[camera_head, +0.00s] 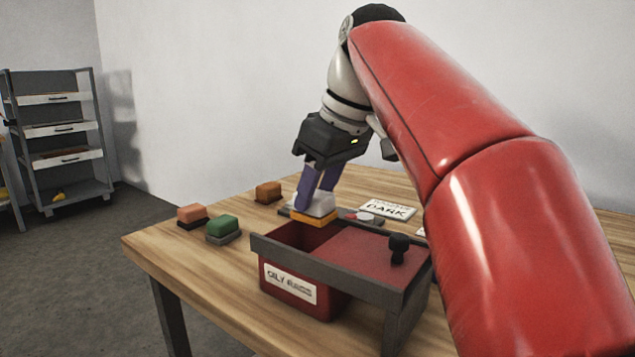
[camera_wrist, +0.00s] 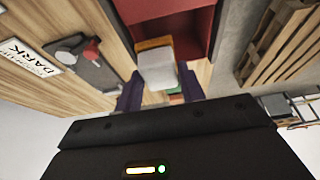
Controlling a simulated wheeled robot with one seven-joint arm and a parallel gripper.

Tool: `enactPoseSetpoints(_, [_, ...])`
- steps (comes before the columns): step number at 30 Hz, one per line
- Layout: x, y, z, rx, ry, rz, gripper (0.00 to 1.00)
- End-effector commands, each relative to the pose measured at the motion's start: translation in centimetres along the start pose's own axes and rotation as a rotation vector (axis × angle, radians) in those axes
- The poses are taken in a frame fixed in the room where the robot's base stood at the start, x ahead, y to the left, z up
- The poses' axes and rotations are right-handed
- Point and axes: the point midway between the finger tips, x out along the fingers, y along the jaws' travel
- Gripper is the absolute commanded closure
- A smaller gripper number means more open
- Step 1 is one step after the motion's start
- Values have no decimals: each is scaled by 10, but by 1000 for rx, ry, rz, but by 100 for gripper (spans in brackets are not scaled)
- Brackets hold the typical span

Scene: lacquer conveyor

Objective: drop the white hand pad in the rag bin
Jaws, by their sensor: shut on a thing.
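My gripper (camera_head: 318,188) is shut on the white hand pad (camera_head: 324,203), which has an orange-yellow layer underneath. In the wrist view the pad (camera_wrist: 155,66) sits between my two purple fingers (camera_wrist: 160,88). The red rag bin (camera_head: 292,288), with a white label starting "OILY", stands at the table's front edge. Its top is open at the left, beside a red panel with a black knob. In the head view the pad is at the far side of the opening. The bin (camera_wrist: 203,12) also shows just beyond the pad in the wrist view. Clearance above the rim is unclear.
A "DARK" sign (camera_head: 388,211) lies behind the bin. A grey frame rail (camera_head: 330,268) crosses the bin's front.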

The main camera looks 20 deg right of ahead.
Motion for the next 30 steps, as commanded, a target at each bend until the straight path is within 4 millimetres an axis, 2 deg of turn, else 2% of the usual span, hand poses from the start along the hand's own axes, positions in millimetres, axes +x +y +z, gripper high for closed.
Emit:
enactPoseSetpoints(6, [0,0,0,0,1,1,83])
enactPoseSetpoints(7, [0,0,0,0,0,1,58])
enactPoseSetpoints(12, [0,0,0,0,0,0,36])
enactPoseSetpoints(22, [-4,0,0,1,1,1,35])
enactPoseSetpoints(26, [-22,1,-2,1,2,2,35])
enactPoseSetpoints(30, [-50,1,-2,0,2,3,35])
